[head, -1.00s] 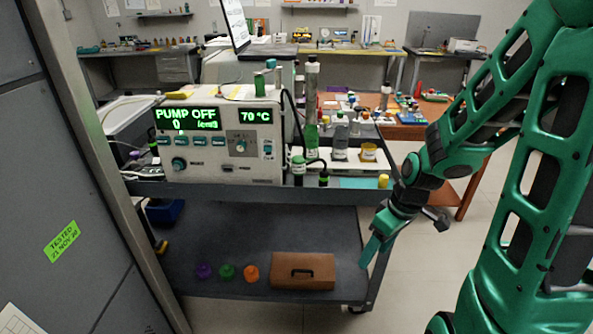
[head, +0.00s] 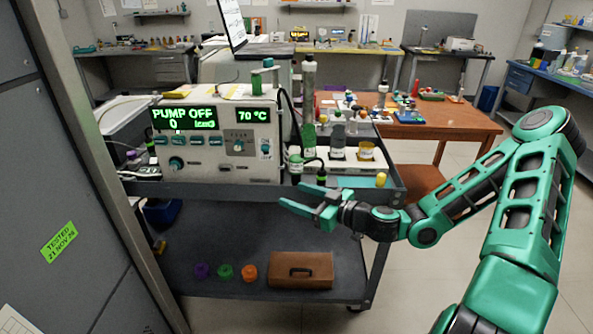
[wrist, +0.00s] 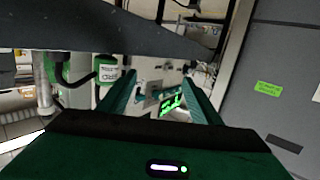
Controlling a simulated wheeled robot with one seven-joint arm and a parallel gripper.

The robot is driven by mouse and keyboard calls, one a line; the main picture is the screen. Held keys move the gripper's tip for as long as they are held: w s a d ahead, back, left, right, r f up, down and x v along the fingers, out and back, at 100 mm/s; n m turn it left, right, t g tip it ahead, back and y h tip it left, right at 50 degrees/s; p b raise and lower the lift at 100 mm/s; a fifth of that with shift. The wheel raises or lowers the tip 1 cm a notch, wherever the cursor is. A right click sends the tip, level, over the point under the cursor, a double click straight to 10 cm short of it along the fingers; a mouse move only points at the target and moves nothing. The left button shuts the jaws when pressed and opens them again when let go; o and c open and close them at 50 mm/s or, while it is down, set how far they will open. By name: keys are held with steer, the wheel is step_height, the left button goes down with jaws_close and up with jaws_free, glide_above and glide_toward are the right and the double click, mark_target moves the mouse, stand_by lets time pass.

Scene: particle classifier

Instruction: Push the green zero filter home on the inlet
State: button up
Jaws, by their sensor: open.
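A short green cylinder (head: 257,83) stands upright on top of the white instrument (head: 215,140), beside a taller post with a green top (head: 268,63). I cannot tell which, if either, is the zero filter or the inlet. A green knob-shaped piece (head: 226,272) sits on the cart's lower shelf between a purple one (head: 202,271) and an orange one (head: 249,273). My gripper (head: 295,195) is open and empty, in front of the cart, below and right of the instrument top. In the wrist view its fingers (wrist: 162,95) are spread, with the instrument panel beyond them.
A tall tube (head: 309,90) and several bottles stand right of the instrument on the cart's top. A brown case (head: 301,270) lies on the lower shelf. A grey cabinet (head: 60,180) flanks the left. A wooden table (head: 435,128) stands behind at right.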

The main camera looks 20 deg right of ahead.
mark_target(301, 162)
steer(key=w+d+r+m+t+h, duration=0.3)
steer(key=w+d+r+t, duration=0.1)
steer(key=d, duration=0.3)
steer(key=x, duration=0.5)
steer(key=shift+a+f, duration=0.1)
steer(key=shift+f, duration=0.05)
steer(key=shift+m, duration=0.3)
steer(key=shift+d+f+x, duration=0.1)
steer(key=shift+f+x, duration=0.05)
steer(key=shift+x, duration=0.75)
steer(key=shift+d+f+x, duration=0.1)
steer(key=shift+f+x, duration=0.1)
steer(key=shift+x, duration=0.7)
steer(key=shift+d+f+x, duration=0.1)
steer(key=shift+f+x, duration=0.05)
steer(key=shift+x, duration=0.75)
steer(key=shift+w, duration=0.1)
steer(key=shift+c, duration=0.5)
steer(key=c, duration=1)
